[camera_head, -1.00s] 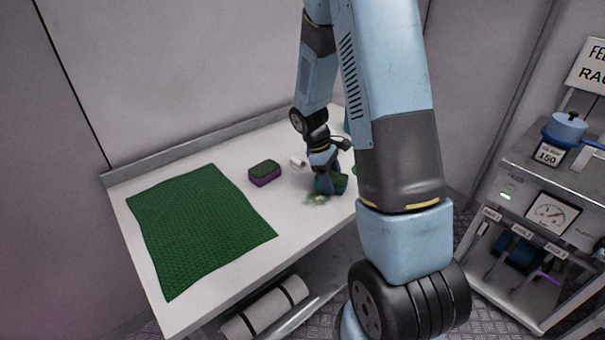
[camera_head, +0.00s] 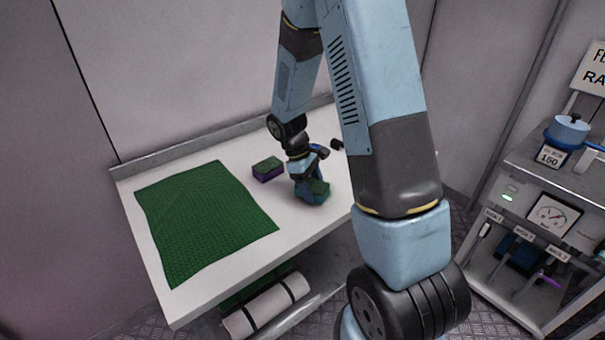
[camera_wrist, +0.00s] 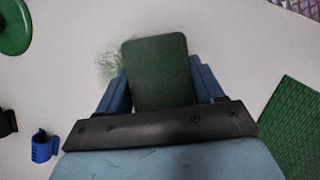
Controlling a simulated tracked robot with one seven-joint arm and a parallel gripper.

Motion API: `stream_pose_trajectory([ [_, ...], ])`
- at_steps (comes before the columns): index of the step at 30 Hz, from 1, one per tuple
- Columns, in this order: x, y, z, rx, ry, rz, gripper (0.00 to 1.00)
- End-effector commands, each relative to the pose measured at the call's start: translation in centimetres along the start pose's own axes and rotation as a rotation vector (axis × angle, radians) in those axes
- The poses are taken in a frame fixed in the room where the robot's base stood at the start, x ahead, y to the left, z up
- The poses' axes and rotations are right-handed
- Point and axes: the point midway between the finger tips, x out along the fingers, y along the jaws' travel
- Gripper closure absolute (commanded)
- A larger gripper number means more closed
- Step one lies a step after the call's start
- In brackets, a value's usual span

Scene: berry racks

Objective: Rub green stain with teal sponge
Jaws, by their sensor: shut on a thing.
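My gripper (camera_head: 309,182) is shut on the teal sponge (camera_head: 319,189), low over the white table. In the wrist view the sponge (camera_wrist: 157,60) shows its dark green top between my two blue fingers (camera_wrist: 160,92). The green stain (camera_wrist: 112,62) is a faint, speckled patch on the table just left of the sponge in the wrist view. Part of it may lie under the sponge. In the head view my gripper and the sponge hide the stain. Whether the sponge touches the table is hard to tell.
A purple sponge with a green top (camera_head: 266,173) lies just left of my gripper. A green textured mat (camera_head: 205,220) covers the table's left part. The wrist view shows a green round object (camera_wrist: 12,27) and a small blue object (camera_wrist: 43,149). A rack (camera_head: 545,200) stands right.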

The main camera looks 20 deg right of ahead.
Motion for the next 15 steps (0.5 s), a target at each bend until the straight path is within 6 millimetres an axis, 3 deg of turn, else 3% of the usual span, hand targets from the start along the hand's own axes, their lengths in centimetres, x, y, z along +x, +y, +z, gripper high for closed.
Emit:
stream_pose_trajectory([
  [8, 0.1, -1.5, -1.3, 0.009, -0.003, -0.005, 0.57],
  [15, -1.9, -1.9, -0.9, 0.016, 0.000, -0.005, 0.57],
])
